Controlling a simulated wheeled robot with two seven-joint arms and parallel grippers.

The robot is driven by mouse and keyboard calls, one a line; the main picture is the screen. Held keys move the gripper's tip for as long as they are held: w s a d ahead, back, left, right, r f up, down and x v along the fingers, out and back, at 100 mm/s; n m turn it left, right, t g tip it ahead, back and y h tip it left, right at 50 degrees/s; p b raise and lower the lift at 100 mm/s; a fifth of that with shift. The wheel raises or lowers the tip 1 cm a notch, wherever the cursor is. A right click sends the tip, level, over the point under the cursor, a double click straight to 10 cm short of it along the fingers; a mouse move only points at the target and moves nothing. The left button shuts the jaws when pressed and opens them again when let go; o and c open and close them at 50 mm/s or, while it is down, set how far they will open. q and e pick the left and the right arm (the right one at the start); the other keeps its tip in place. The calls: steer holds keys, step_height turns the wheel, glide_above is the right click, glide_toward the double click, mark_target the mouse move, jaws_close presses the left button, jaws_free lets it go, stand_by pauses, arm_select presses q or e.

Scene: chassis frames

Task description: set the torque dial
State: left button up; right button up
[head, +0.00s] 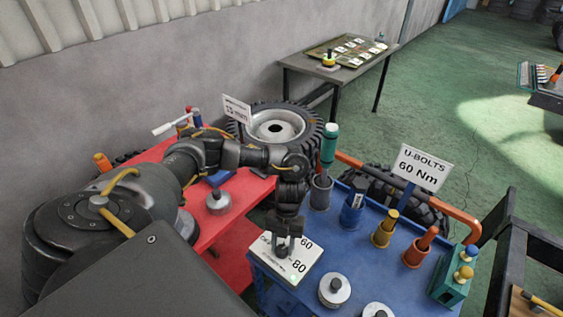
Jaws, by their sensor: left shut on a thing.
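A white box with a printed scale (299,265), reading 60 and 80 on its right side, sits at the near left corner of the blue cart top (345,262). My left gripper (284,243) points down over the box and is shut on the torque dial, which is mostly hidden behind the fingers. The dial's pointer setting cannot be made out. A white sign (422,169) reading "U-BOLTS 60 Nm" stands at the back right of the cart. My right gripper is not in view.
Sockets in several colours, including a yellow one (384,229) and an orange one (420,248), stand on the cart. A red table (245,192) is left, and an orange rail (405,192) runs behind the cart.

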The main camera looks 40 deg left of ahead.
arm_select(q)
steer(key=shift+m+y, duration=0.3)
steer(key=shift+m, duration=0.5)
steer(key=o, duration=1)
steer(key=b+v, duration=0.1)
steer(key=v, duration=0.9)
steer(key=shift+w+r, duration=0.2)
steer(key=shift+r, duration=0.15)
